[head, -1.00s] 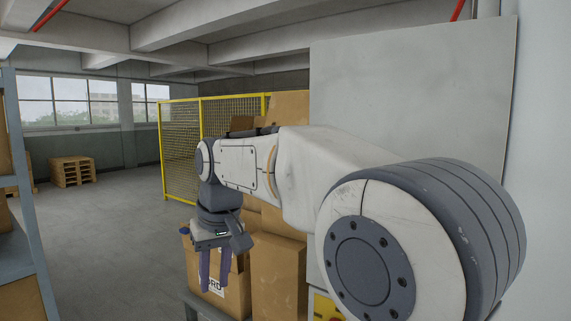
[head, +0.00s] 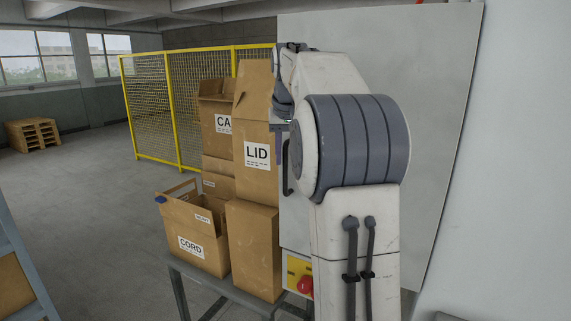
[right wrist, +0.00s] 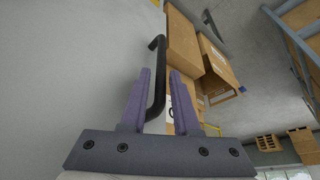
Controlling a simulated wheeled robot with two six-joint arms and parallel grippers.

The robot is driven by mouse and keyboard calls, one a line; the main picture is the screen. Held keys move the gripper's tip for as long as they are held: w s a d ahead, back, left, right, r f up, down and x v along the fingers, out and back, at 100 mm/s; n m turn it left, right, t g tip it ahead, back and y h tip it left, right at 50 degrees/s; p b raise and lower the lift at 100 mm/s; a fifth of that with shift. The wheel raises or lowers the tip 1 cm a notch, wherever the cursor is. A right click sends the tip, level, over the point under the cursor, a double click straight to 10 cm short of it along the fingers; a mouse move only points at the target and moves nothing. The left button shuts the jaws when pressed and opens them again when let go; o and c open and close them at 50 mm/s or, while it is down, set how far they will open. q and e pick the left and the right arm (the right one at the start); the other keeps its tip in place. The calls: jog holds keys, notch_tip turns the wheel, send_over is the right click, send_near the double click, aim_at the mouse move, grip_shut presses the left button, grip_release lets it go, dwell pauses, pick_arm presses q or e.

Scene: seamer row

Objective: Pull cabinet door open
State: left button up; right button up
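The cabinet door is a plain light grey panel (head: 425,110) in the head view, partly hidden by my right arm. Its surface fills the left of the right wrist view (right wrist: 70,70). A black bar handle (head: 288,170) stands near the door's left edge; it also shows in the right wrist view (right wrist: 158,95). My right gripper (right wrist: 159,72) is open, with its two purple fingers on either side of the handle and gaps visible. In the head view the right gripper (head: 279,130) is mostly hidden behind my arm. My left gripper is out of view.
Cardboard boxes, including one marked LID (head: 257,185) and one marked CORD (head: 195,225), stand on a grey table (head: 232,293) left of the door. A red button (head: 304,285) on a yellow plate sits below the handle. A yellow mesh fence (head: 150,105) stands behind; open floor lies left.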

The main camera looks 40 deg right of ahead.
jog(key=shift+x, duration=1.55)
grip_shut()
jog(key=shift+r, duration=0.1)
